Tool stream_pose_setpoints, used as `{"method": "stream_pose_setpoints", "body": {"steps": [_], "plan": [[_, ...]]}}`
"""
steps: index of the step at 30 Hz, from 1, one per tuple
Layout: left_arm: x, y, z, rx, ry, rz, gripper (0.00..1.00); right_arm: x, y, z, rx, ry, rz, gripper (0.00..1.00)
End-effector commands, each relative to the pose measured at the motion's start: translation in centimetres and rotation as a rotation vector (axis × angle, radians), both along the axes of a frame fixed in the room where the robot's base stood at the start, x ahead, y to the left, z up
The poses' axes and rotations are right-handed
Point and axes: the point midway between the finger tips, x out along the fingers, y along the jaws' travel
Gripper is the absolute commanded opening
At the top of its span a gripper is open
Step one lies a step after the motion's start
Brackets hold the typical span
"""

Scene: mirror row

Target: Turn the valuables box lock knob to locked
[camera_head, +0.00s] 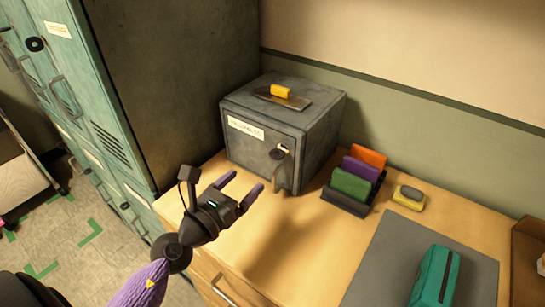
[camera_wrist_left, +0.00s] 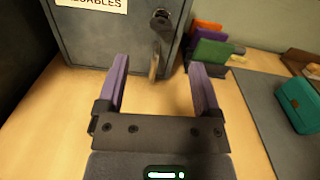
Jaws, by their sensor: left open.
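The grey valuables box (camera_head: 262,157) stands on the wooden top against the wall. Its front carries a white label (camera_head: 245,128) and, to the right of it, a dark lock knob (camera_head: 279,152) with a small light mark beside it. In the left wrist view the knob (camera_wrist_left: 161,20) shows at the top, with a grey pull handle (camera_wrist_left: 154,66) below it. My left gripper (camera_head: 244,184) is open and empty, in front of the box and below the knob, with its purple fingers pointing towards the box front. The knob's exact setting is too small to tell. My right gripper is not in view.
Teal lockers (camera_head: 110,90) rise at left.

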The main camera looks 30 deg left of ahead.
Motion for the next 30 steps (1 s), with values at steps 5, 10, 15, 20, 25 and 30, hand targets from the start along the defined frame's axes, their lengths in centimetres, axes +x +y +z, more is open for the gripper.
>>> {"method": "stream_pose_setpoints", "body": {"steps": [5,10,15,20,25,30], "plan": [[2.2,-0.3,-0.1,0.055,0.011,-0.016,0.84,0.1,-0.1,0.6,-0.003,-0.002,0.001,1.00],[6.2,-0.9,-0.2,0.052,0.011,-0.016,0.84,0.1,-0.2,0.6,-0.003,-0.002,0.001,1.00],[8.9,-1.3,-0.4,0.049,0.013,-0.017,0.84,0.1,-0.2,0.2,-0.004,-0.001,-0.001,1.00],[9.8,-1.5,-0.3,0.050,0.014,-0.017,0.84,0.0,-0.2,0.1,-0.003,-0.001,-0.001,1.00],[9.9,-1.5,-0.3,0.050,0.014,-0.017,0.84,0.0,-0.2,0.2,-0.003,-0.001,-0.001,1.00],[9.8,-1.5,-0.3,0.049,0.013,-0.017,0.56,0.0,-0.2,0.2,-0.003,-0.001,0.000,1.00]]}}
